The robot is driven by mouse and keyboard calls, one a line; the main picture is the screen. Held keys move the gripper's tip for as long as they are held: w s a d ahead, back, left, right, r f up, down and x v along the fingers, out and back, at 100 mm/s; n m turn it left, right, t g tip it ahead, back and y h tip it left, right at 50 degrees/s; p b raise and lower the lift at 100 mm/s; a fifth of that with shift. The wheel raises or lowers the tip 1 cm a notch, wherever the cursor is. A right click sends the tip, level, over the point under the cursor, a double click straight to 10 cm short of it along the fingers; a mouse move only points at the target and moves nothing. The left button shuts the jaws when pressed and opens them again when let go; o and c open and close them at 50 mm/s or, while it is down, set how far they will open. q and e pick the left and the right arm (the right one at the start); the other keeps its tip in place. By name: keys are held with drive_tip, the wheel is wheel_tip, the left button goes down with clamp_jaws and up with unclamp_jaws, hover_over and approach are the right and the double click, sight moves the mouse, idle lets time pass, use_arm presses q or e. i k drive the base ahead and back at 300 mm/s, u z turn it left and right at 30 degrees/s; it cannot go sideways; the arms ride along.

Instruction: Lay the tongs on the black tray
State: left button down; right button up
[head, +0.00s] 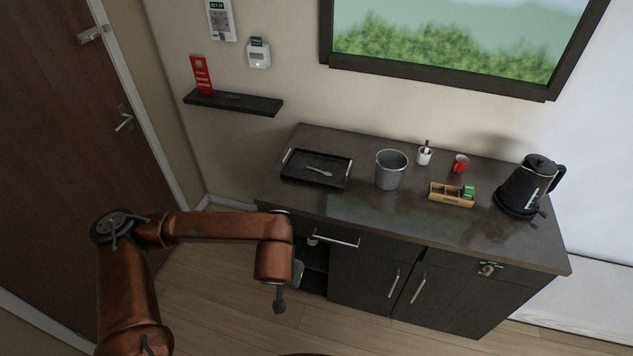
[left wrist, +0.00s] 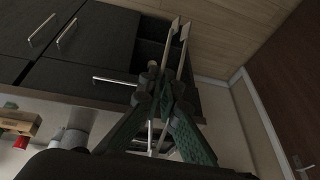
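In the head view the black tray (head: 297,176) lies on the left end of the counter. My left gripper (head: 279,301) hangs in front of the cabinet's left end, lower than the counter top and away from the tray. The gripper hides much of the tray area there. My right gripper is in neither view.
A metal bucket (head: 391,169) stands right of the tray. The counter's front strip (head: 400,220) is clear. A wall shelf (head: 234,103) hangs above left.

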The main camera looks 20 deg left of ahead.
sight(318, 165)
drive_tip(key=u, duration=0.95)
drive_tip(key=i, duration=0.95)
drive_tip(key=z, duration=0.4)
drive_tip(key=i, duration=0.85)
drive_tip(key=z, duration=0.5)
